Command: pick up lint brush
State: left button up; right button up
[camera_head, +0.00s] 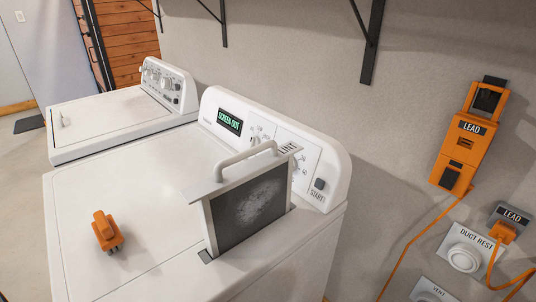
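A small orange block-like object with dark parts (106,231) lies on the left part of the white top of the near machine (135,187). A lint screen (248,208) with a grey handle stands up out of a slot in the same machine, to the right of the brush. Its dark mesh carries a pale grey patch of lint. Neither of my grippers shows in the head view, and nothing touches the brush.
The machine's control panel (275,140) reads "SCREEN OUT". A second white machine (115,118) stands at the left. An orange "LEAD" box (465,138) hangs on the right wall, its cable running down. The machine top around the brush is clear.

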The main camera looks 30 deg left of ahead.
aim_at(106, 231)
jog(key=u, duration=2.2)
